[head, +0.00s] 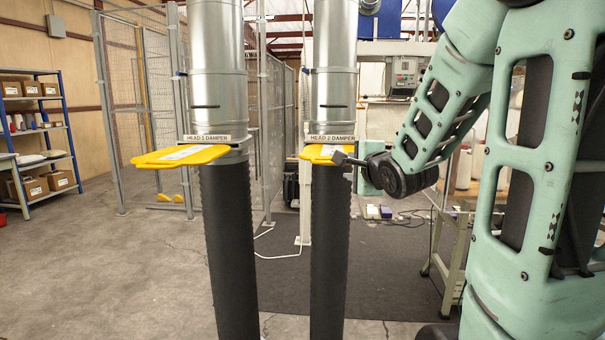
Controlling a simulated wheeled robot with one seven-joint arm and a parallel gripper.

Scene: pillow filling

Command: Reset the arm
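My arm reaches in from the right in the head view. My gripper (342,158) is small and dark in this view, at the right end of the yellow plate (320,152) under the "HEAD 2 DAMPER" label (331,139). Its fingertip overlaps the plate's edge in the picture. I cannot tell whether it touches the plate, or whether the fingers are open or shut. A second yellow plate (172,158) sticks out to the left under the "HEAD 1 DAMPER" label (208,138).
Two vertical ducts, silver above and black hose below, stand in front: the left hose (230,250) and the right hose (329,250). A wire-mesh fence (145,100) stands behind. A metal-legged bench (450,255) is behind my arm. The floor at left is clear.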

